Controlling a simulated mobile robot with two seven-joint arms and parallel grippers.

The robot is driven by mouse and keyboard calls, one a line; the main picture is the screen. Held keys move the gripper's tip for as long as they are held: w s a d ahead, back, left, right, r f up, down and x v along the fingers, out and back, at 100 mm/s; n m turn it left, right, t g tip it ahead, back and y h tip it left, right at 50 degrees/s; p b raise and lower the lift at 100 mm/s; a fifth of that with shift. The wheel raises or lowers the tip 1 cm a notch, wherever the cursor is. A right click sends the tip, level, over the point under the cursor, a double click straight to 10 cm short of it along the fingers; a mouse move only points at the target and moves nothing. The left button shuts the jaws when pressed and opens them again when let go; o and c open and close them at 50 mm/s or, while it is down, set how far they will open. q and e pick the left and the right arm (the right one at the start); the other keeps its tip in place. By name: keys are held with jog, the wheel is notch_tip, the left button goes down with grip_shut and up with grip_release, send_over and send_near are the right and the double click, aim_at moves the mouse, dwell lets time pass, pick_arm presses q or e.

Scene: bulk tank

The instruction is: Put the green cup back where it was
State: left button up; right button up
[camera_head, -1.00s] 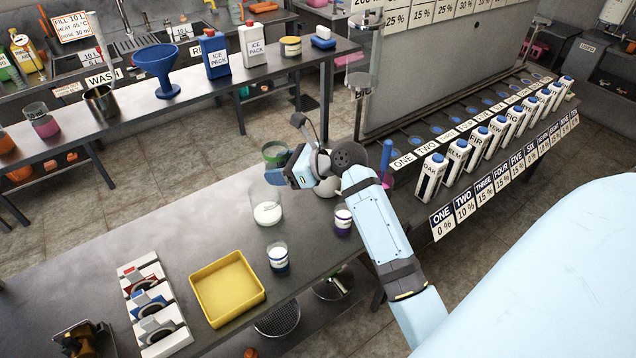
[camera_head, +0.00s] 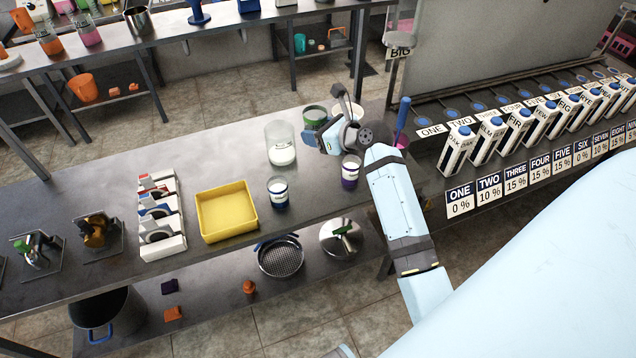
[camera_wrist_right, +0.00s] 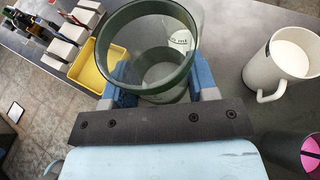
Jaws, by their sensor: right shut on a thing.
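The green cup (camera_head: 314,113) is a see-through, dark-green-rimmed vessel at the far edge of the near table, partly hidden behind my right gripper (camera_head: 314,138). In the right wrist view the cup (camera_wrist_right: 147,55) stands between the blue fingers, which are shut on it, and it looks empty. In the head view it is upright or nearly so. I cannot tell whether its base touches the table. My left gripper is not in view.
A clear beaker with white contents (camera_head: 281,148) stands just left of the cup. A white mug (camera_wrist_right: 280,70) is close to its right. Two small jars (camera_head: 278,192) (camera_head: 350,172) and a yellow tray (camera_head: 227,212) are nearer me.

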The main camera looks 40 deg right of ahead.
jog(key=shift+f, duration=0.45)
jog(key=b, duration=0.2)
send_over(318, 192)
notch_tip(318, 192, down, 15)
jog(key=shift+r, duration=0.15)
jog(key=shift+f+b, duration=0.65)
jog(key=shift+f, duration=1.75)
jog(key=shift+r, duration=0.1)
jog(key=o, duration=1)
jog(key=shift+f, duration=0.2)
